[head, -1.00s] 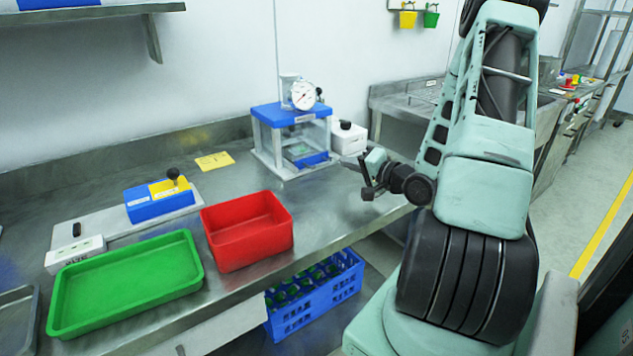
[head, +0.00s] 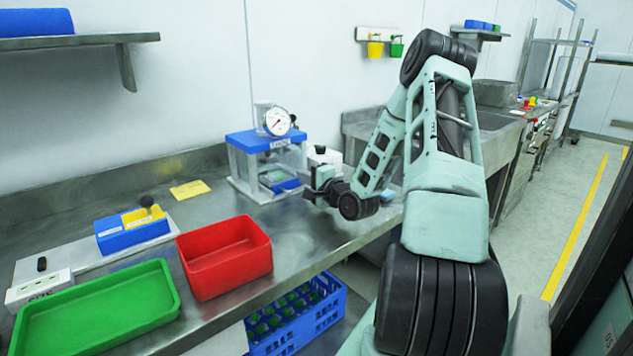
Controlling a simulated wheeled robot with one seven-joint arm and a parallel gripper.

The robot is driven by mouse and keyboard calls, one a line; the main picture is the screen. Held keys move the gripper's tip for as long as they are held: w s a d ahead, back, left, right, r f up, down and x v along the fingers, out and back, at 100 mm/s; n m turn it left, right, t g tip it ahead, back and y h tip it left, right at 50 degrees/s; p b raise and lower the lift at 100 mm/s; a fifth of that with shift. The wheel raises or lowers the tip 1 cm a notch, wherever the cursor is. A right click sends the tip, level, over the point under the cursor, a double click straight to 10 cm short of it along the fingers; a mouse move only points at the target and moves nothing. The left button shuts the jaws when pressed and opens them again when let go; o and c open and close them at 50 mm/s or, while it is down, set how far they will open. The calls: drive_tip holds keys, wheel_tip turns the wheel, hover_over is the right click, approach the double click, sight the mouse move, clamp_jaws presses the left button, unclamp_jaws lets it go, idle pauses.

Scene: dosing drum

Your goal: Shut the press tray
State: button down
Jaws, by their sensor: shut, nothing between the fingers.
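The press (head: 267,145) stands at the back of the steel bench, with a blue top, clear sides and a round dial gauge (head: 277,121) above. Its blue tray (head: 284,183) shows low in the frame, inside or at the front opening; how far out it sits I cannot tell. My gripper (head: 311,188) is shut and empty, just right of and in front of the press, near tray height. It partly covers the press's right front side. Whether it touches the tray I cannot tell.
A white box with a black knob (head: 324,157) stands right behind my gripper. A red bin (head: 226,257), a green tray (head: 100,310) and a blue-yellow device (head: 132,230) fill the bench's left. A blue crate (head: 297,318) sits below. Bench between press and red bin is clear.

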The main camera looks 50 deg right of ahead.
sight(293, 169)
drive_tip(key=shift+x, duration=1.05)
drive_tip(key=shift+w, duration=0.1)
drive_tip(key=x, duration=0.3)
drive_tip(key=shift+w, duration=0.2)
drive_tip(key=shift+w+r, duration=0.15)
drive_tip(key=shift+w, duration=0.15)
